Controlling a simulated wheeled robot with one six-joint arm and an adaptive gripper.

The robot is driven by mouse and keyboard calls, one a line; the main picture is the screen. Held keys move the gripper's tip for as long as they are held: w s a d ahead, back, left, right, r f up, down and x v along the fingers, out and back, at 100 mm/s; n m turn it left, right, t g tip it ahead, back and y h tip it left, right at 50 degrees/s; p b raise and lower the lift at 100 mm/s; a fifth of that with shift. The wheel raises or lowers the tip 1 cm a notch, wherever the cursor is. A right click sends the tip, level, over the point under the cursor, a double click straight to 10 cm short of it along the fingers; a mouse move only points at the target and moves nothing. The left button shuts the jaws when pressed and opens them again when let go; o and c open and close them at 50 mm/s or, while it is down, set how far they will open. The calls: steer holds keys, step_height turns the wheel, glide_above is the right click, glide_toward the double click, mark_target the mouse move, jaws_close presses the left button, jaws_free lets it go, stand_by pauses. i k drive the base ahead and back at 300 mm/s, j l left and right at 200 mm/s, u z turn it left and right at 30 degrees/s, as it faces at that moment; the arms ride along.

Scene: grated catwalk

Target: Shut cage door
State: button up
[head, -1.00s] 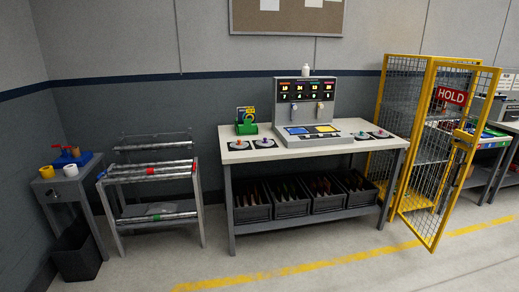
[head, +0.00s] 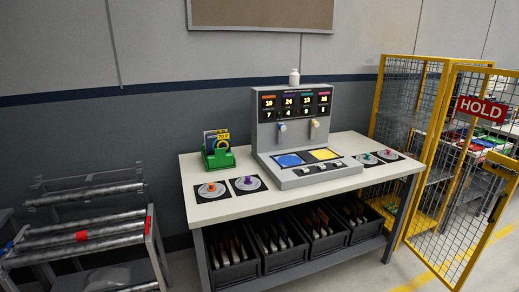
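The yellow-framed cage (head: 408,100) with wire mesh stands at the right of the head view, just past the workbench. Its cage door (head: 462,205) is a yellow-framed mesh panel that stands open, swung out toward me. A red HOLD sign (head: 482,109) hangs on the upper part of the door. A dark latch or handle (head: 499,170) shows on the door's right edge. The door's right side is partly cut off by the frame's edge. My gripper is not in view.
A workbench (head: 225,207) with a display console (head: 297,120) stands in the middle, with dark bins (head: 233,262) below. A rack of metal rollers (head: 80,235) is at the left. Colourful items (head: 478,142) show behind the door's mesh. Floor with a yellow line (head: 415,283) is clear at the lower right.

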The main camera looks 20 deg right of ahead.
mark_target(491, 111)
steer(key=i+l+z, duration=0.15)
steer(key=i+z, duration=0.95)
steer(key=z, duration=0.15)
steer(key=i+j+z, duration=0.3)
steer(key=z, duration=0.15)
steer(key=i+j, duration=0.15)
steer(key=i, duration=0.3)
steer(key=i+j, duration=0.15)
steer(key=i, duration=0.35)
